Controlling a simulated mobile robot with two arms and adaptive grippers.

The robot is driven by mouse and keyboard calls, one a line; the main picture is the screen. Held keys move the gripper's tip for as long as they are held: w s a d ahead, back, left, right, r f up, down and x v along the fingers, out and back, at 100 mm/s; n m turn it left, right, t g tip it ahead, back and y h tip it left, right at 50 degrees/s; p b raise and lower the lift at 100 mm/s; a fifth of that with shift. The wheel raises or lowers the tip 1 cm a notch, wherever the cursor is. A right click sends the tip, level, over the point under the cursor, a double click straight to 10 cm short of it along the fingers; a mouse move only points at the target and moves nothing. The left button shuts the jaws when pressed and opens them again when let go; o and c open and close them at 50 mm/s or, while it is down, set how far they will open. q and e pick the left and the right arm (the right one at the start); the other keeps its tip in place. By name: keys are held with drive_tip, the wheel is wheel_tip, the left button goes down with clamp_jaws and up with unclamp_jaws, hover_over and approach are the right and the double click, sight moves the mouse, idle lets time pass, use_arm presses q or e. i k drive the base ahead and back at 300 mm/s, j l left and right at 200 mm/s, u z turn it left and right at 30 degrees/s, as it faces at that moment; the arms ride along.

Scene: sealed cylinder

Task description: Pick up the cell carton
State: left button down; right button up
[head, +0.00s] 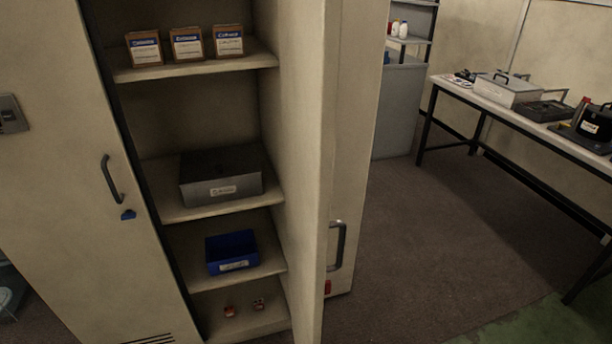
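Three small brown cartons with white and blue labels stand in a row on the top visible shelf of an open cabinet in the head view: the left carton (144,49), the middle carton (187,45) and the right carton (228,40). Their label text is too small to read surely, so I cannot tell which is the cell carton. They stand upright with small gaps between them. Neither of my grippers is in view.
The cabinet's right door (340,150) stands open; the left door (70,170) has a dark handle. Lower shelves hold a grey metal box (221,190), a blue bin (232,254) and small red items (230,311). A workbench (540,118) stands right, beyond open floor (430,240).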

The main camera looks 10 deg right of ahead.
sight(147, 48)
drive_tip(key=l+u, duration=0.4)
drive_tip(key=l, duration=0.45)
drive_tip(key=l+u, duration=0.4)
drive_tip(key=l, duration=0.5)
drive_tip(key=j+z, duration=0.1)
drive_tip(key=j, duration=0.25)
drive_tip(key=i+j+z, duration=0.1)
drive_tip(key=j, duration=0.2)
drive_tip(key=i+j+z, duration=0.15)
drive_tip(key=j, duration=0.25)
drive_tip(key=i+j+z, duration=0.15)
drive_tip(key=j, duration=0.25)
drive_tip(key=i+j+z, duration=0.15)
drive_tip(key=j, duration=0.25)
drive_tip(key=i+j+z, duration=0.15)
drive_tip(key=j, duration=0.3)
drive_tip(key=i+j+z, duration=0.2)
drive_tip(key=i+j, duration=0.1)
drive_tip(key=j, duration=0.1)
